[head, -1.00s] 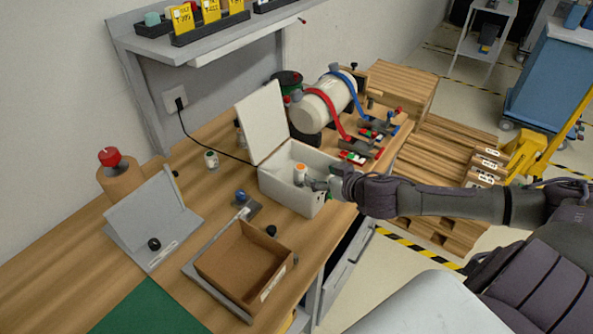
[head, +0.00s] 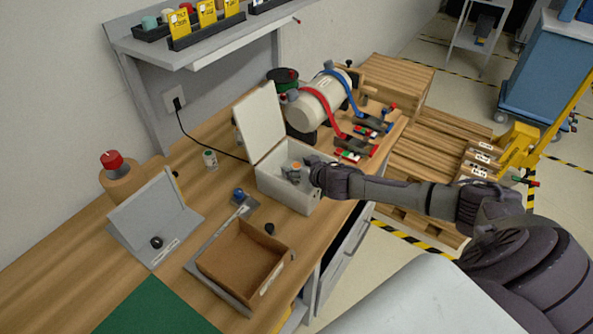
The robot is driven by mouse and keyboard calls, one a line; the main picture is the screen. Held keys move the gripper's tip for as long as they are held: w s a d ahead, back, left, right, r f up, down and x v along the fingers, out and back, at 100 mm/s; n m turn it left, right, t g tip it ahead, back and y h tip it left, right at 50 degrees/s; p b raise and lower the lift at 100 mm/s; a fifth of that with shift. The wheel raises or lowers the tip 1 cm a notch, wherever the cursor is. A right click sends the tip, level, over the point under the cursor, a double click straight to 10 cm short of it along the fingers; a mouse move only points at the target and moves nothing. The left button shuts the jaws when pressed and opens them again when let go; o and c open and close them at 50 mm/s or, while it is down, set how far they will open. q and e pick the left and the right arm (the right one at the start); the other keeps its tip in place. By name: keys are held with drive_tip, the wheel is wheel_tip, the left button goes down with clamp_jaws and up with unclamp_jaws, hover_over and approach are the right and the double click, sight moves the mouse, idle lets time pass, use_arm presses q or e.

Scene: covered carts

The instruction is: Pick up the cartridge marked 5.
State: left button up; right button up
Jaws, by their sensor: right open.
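An open white box (head: 287,190) stands on the wooden bench with its lid raised. A small cartridge with an orange top (head: 296,166) shows inside the box, partly hidden by my gripper. Its marking is too small to read, so I cannot tell whether it is the one marked 5. My right gripper (head: 303,170) is open at the right side of the box opening, close beside the cartridge. I cannot tell whether its fingers touch it. My left gripper is not in view.
A brown tray (head: 222,281) lies in front of the box, with a grey slanted stand (head: 150,215) to the left. A shelf (head: 200,52) overhangs the bench's back.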

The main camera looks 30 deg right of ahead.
drive_tip(key=shift+w+f, duration=0.1)
drive_tip(key=shift+w, duration=0.15)
drive_tip(key=shift+s, duration=0.1)
drive_tip(key=shift+c, duration=0.4)
clamp_jaws()
